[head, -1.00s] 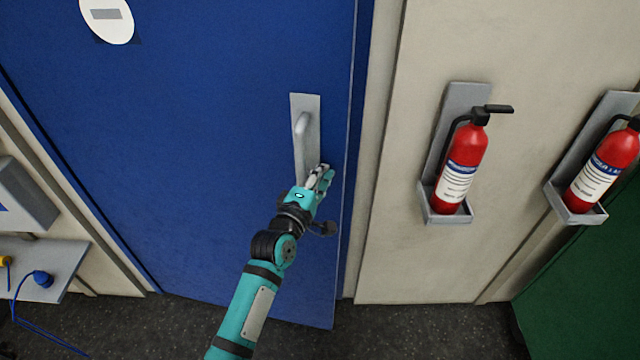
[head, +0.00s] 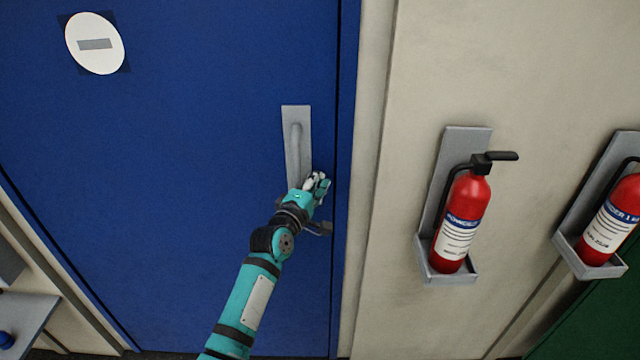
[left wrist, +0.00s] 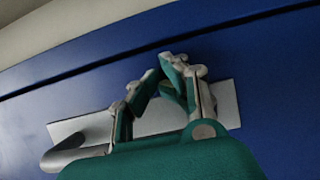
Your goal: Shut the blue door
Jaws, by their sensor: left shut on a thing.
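The blue door (head: 180,190) fills the left and middle of the head view. Its right edge lies along the blue frame, with only a thin dark line between them, and looks flush or nearly so. The grey handle (head: 296,140) is upright on a plate near that edge. In the left wrist view, the fingers (left wrist: 160,72) close together in front of the plate, and the handle's bent end (left wrist: 68,152) shows at lower left; the grip itself is partly hidden. My right gripper is out of view.
Two red fire extinguishers, one nearer (head: 460,225) and one at the right edge (head: 610,225), hang in grey brackets on the beige wall (head: 400,130). A white round sign (head: 95,60) is on the door. A grey shelf (head: 25,318) is at lower left.

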